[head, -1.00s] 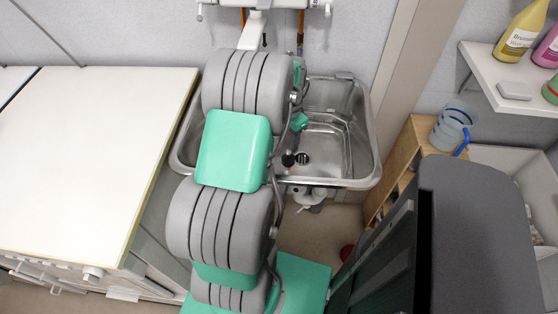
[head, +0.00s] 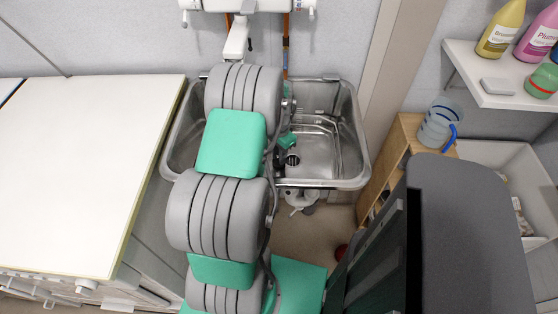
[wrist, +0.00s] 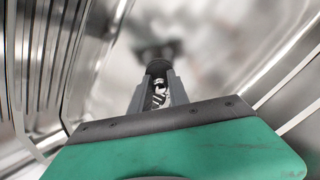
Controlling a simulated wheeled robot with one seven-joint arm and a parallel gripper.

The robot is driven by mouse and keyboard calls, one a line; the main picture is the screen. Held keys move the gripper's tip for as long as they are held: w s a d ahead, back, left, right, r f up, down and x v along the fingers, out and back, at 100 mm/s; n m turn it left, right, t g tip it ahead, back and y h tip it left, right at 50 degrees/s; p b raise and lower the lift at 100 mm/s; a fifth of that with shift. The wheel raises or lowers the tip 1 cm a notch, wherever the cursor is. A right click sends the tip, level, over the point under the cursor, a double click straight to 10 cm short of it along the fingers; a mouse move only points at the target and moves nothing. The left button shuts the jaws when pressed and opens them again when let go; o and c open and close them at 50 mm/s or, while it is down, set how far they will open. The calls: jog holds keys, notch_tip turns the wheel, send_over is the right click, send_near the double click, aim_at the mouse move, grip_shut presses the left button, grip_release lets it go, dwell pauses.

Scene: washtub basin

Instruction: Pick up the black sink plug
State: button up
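In the wrist view a small black rounded piece, which looks like the black sink plug (wrist: 157,68), sits at the far end of my gripper (wrist: 159,84). The grey fingers stand on either side of it with a narrow gap between them. Shiny metal shows through the gap. I cannot tell whether the fingers press on the plug or only stand around it. In the head view my gripper is low over the steel basin (head: 345,140), mostly hidden by my arm. A dark piece there lies beside the drain (head: 292,160); I cannot tell plug from fingertips.
Steel basin walls rise close around the gripper in the wrist view. A tap (head: 237,40) is on the wall behind. A white worktop (head: 80,170) lies to the left. A shelf (head: 500,92) with bottles and a jug (head: 437,125) are to the right.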

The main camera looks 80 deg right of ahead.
grip_shut()
